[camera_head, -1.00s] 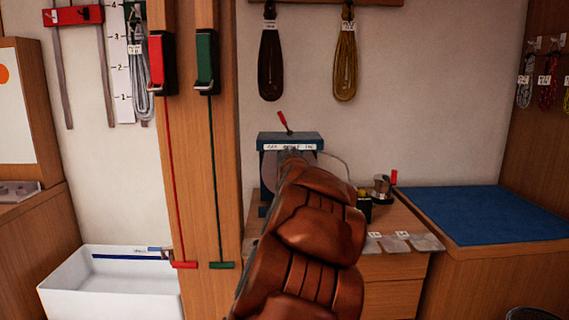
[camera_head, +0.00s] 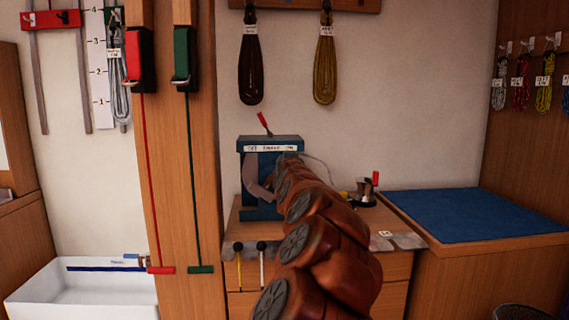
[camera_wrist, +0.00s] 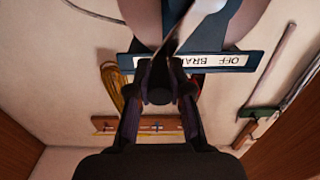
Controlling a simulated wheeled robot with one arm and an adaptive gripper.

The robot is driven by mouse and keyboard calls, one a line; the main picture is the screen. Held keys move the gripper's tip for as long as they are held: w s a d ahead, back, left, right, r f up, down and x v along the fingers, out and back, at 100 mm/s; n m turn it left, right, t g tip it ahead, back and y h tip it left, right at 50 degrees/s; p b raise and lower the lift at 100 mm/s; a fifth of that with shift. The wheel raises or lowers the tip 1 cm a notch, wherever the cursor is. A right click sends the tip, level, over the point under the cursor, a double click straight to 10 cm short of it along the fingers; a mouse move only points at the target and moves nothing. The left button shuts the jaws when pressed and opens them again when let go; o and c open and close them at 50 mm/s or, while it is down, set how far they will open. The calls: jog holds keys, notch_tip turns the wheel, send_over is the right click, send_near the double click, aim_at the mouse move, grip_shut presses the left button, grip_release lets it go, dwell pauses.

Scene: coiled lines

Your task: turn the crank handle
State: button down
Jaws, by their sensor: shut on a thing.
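The crank handle (camera_wrist: 192,28) shows in the wrist view as a pale metal arm running down to a dark grip. My gripper (camera_wrist: 158,92) has its two fingers closed around that dark grip. The blue machine (camera_head: 254,208) stands on the wooden cabinet in the head view, with a white brake label across its top and a red lever (camera_head: 264,124) sticking up. Its blue top bar and label (camera_wrist: 232,62) show turned over in the wrist view. In the head view my arm covers the machine's right side, so the handle and my fingers are hidden there.
A blue mat (camera_head: 470,214) lies on the right bench and looks clear. A wooden post (camera_head: 178,205) with red and green cords rises at left. Coiled ropes (camera_head: 251,60) hang above.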

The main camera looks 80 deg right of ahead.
jog(key=shift+f, duration=0.2)
jog(key=c, duration=1.1)
grip_release()
jog(key=shift+r, duration=0.1)
jog(key=shift+v, duration=6)
